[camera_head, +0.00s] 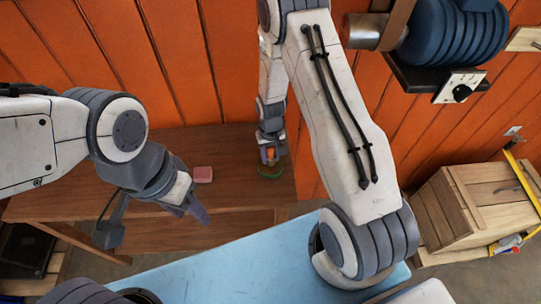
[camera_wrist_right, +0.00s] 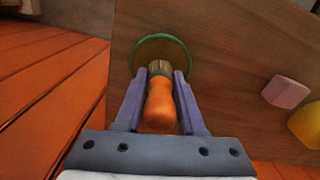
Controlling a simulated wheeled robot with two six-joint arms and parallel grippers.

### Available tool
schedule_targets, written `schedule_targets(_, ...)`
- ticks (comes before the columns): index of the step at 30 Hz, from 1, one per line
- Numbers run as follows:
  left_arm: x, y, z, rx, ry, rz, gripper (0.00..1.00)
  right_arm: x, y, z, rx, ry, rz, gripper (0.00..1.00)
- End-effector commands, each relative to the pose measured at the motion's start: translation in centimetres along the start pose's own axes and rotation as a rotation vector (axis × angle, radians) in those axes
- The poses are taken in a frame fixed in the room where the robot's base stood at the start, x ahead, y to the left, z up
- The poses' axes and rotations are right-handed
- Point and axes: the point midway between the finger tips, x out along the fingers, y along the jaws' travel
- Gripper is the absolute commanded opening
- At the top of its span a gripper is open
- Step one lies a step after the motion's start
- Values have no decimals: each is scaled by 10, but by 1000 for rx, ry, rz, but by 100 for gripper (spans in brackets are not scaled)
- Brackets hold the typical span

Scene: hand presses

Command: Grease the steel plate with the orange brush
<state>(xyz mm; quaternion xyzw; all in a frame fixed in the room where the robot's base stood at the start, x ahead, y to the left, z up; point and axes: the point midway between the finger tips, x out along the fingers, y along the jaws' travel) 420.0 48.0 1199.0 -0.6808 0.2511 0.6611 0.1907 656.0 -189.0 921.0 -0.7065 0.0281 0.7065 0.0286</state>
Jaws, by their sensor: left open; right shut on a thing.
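The orange brush (camera_wrist_right: 160,104) is held by its handle between the fingers of my right gripper (camera_wrist_right: 158,85). Its bristles point down into or onto a round green-rimmed dish (camera_wrist_right: 178,40) on the wooden table; I cannot tell whether they touch. In the head view my right gripper (camera_head: 269,148) is above this green dish (camera_head: 271,172), near the table's back right. My left gripper (camera_head: 198,211) is open and empty over the table's front part. I cannot make out a steel plate in either view.
A pink block (camera_head: 203,174) lies on the brown wooden table (camera_head: 150,225), left of the dish. A yellow object (camera_wrist_right: 307,124) shows beside it in the right wrist view. An orange plank wall (camera_head: 100,80) stands behind. A wooden crate (camera_head: 490,200) is at the right.

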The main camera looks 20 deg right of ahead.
Motion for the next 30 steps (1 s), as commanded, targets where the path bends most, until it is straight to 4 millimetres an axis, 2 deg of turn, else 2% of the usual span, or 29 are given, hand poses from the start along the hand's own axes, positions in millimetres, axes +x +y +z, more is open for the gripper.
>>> schedule_targets(30,7,0,0,0,0,0,50,9,0,0,0,0,0,0)
